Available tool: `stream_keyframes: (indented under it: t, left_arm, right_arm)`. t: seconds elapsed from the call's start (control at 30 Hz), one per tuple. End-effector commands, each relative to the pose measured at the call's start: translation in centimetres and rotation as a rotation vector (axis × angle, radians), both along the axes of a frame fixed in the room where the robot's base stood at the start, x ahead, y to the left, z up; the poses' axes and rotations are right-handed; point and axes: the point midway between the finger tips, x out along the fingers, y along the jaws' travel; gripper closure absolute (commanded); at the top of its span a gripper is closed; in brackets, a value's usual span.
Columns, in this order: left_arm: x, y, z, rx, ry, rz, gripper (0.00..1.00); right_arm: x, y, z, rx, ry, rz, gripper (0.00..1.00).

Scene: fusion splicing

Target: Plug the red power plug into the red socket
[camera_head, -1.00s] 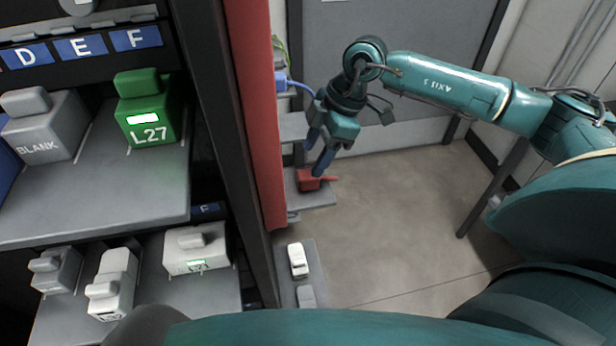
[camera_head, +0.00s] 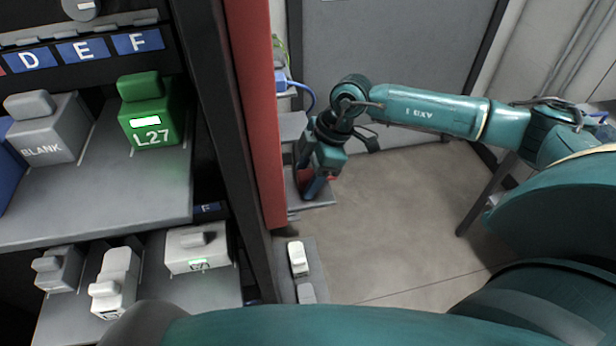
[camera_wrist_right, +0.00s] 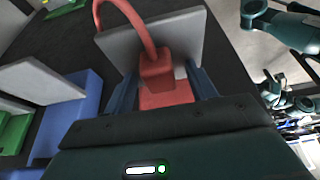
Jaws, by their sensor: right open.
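The red power plug (camera_wrist_right: 158,75) sits on a grey shelf, with its red cable curving up in the right wrist view. In the head view only a small red part of the plug (camera_head: 332,174) shows past my gripper. My right gripper (camera_head: 315,186) is lowered to the plug. In the wrist view the blue fingers of this gripper (camera_wrist_right: 164,90) are apart, one on each side of the plug. Whether they touch it I cannot tell. I cannot make out a red socket. My left gripper cannot be made out.
A blue block (camera_wrist_right: 70,115) with a grey plate stands beside the plug. A red upright post (camera_head: 256,110) is left of my right gripper. A rack shelf (camera_head: 110,195) holds a green L27 module (camera_head: 150,125) and a grey BLANK module (camera_head: 45,135). Floor to the right is open.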

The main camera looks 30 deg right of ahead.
Motion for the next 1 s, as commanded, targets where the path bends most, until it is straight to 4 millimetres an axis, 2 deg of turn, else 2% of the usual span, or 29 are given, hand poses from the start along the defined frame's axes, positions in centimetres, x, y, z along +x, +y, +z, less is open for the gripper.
stream_keyframes:
  t: [0.23,0.77,1.0]
  left_arm:
    - [0.09,0.04,0.13,0.000,-0.003,0.001,0.64]
    - [0.15,0.05,0.27,-0.001,-0.007,0.002,0.64]
    - [0.16,0.03,0.29,-0.001,-0.007,0.002,0.64]
  right_arm:
    - [-0.01,0.00,0.02,0.000,0.000,0.000,0.45]
    - [-0.01,-0.02,0.05,0.000,0.000,0.000,0.89]
    - [0.02,-0.01,0.20,0.000,-0.001,0.000,0.90]
